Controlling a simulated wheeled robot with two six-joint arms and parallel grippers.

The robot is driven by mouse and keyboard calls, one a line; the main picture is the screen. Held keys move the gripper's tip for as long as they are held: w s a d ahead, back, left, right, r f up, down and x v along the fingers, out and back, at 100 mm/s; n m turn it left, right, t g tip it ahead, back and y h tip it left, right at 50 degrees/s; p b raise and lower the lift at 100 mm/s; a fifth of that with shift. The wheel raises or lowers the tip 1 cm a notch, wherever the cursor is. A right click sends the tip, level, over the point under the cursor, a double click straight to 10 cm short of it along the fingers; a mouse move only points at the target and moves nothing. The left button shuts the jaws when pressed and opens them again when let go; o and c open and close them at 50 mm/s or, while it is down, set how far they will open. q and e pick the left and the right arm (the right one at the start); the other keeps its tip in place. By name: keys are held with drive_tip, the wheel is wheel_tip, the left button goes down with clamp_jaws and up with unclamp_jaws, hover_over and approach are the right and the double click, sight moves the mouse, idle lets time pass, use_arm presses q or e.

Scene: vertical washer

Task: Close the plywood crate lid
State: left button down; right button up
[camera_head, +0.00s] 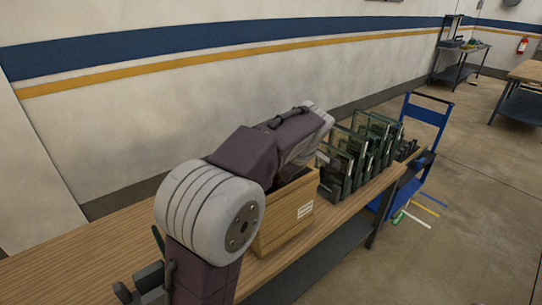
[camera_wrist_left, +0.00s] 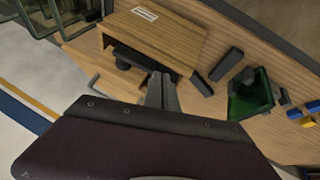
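The plywood crate (camera_head: 289,215) stands on the wooden bench with a white label on its side facing the aisle. My left arm covers most of its top in the head view. In the left wrist view the crate (camera_wrist_left: 160,38) shows a broad plywood panel with a dark gap along its near edge. I cannot tell how far the lid is open. My left gripper (camera_wrist_left: 162,91) is at this near edge, its grey fingers close together. I cannot tell whether they touch the crate or hold anything. My right gripper is not in view.
A rack of green-framed panels (camera_head: 362,150) stands on the bench beyond the crate. A blue cart (camera_head: 428,112) is past the bench end. The wrist view shows a green bin (camera_wrist_left: 238,108) and dark blocks (camera_wrist_left: 226,64) near the crate. A wall runs behind the bench.

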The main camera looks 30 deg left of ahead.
use_arm(q)
wheel_tip(320, 180, down, 14)
drive_tip(key=d+y+b, duration=0.1)
drive_tip(key=b, duration=1.2)
drive_tip(key=shift+d+f, duration=0.25)
drive_tip(key=shift+d, duration=0.05)
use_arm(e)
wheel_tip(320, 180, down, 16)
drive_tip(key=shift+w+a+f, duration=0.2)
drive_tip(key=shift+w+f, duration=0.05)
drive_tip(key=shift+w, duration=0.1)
use_arm(q)
drive_tip(key=shift+r, duration=0.1)
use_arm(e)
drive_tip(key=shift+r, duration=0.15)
